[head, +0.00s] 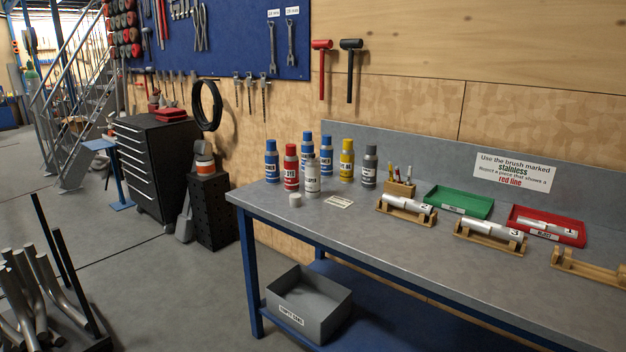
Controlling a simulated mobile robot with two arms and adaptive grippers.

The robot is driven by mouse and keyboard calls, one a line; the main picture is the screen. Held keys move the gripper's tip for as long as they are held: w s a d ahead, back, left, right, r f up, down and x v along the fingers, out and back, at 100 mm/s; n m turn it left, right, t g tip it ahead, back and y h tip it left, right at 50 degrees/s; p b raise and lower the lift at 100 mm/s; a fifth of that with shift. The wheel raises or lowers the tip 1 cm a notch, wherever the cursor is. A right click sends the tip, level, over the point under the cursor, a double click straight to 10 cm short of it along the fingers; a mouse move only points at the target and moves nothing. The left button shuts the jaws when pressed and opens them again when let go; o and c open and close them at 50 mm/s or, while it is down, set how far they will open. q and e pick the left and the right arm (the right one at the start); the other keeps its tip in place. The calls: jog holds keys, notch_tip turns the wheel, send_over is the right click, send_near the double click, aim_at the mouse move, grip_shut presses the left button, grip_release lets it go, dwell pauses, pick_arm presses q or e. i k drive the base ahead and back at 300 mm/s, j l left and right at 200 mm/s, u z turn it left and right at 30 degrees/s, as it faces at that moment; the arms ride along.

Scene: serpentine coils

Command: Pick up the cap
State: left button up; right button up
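A small whitish cap (295,200) sits on the grey workbench top (400,262), close to its left end. It is in front of the spray cans, just left of a white can (313,181) and below a red can (291,168). It looks free-standing, apart from the cans. A small white label card (339,202) lies to its right. Neither of my grippers shows in the head view.
Blue cans (272,161), a yellow can (347,160) and a grey can (370,167) stand behind. Tubes on wooden cradles (490,243), a green tray (436,195) and a red tray (580,236) are further right. A grey bin (335,313) is below. The bench front is clear.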

aim_at(295, 198)
jog(key=i+j+z, duration=0.1)
jog(key=z, duration=0.3)
jog(key=i+j+z, duration=0.2)
jog(key=z, duration=0.2)
jog(key=i+j+z, duration=0.1)
jog(key=z, duration=0.35)
